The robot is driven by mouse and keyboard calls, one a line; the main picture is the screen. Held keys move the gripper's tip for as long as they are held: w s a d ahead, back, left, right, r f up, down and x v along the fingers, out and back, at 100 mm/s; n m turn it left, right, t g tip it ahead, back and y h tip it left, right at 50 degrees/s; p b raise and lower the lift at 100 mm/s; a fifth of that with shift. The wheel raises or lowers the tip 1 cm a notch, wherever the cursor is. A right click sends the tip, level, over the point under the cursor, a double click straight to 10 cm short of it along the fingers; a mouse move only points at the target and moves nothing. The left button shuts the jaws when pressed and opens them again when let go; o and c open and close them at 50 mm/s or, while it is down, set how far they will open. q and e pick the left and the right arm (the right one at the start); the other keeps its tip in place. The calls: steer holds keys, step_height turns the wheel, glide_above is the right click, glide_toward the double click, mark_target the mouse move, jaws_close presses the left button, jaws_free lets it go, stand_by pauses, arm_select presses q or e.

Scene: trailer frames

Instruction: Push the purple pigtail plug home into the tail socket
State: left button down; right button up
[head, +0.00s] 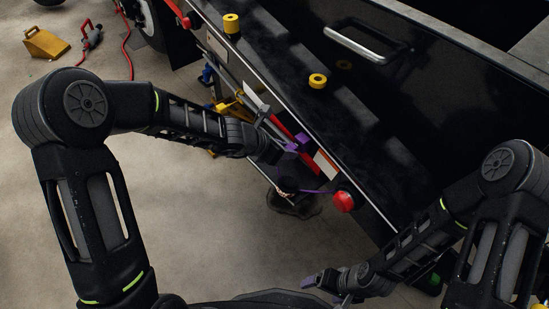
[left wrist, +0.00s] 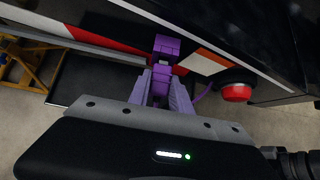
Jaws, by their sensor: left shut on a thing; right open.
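The purple plug (left wrist: 166,47) is between and just beyond the fingertips of my left gripper (left wrist: 161,82), which is shut on it. In the head view the plug (head: 294,146) is small, at the trailer's red and white rear strip. A purple cable (left wrist: 205,92) runs from behind the fingers towards the red lamp; it also shows in the head view (head: 312,191). I cannot make out the tail socket, or how deep the plug sits in it. My right gripper (head: 318,282) is open and empty, low over the floor, well away from the plug.
A round red lamp (head: 343,201) sits right of the plug. A yellow chock (head: 46,43) and red hose (head: 129,50) lie far left. Open floor is below.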

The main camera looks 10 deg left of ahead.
arm_select(q)
steer(key=shift+w+d, duration=0.4)
steer(key=shift+w, duration=0.1)
stand_by(0.5)
steer(key=c, duration=1.1)
jaws_free()
steer(key=p+v, duration=0.4)
steer(key=v, duration=0.3)
steer(key=shift+s+a+r, duration=0.2)
steer(key=shift+r, duration=0.1)
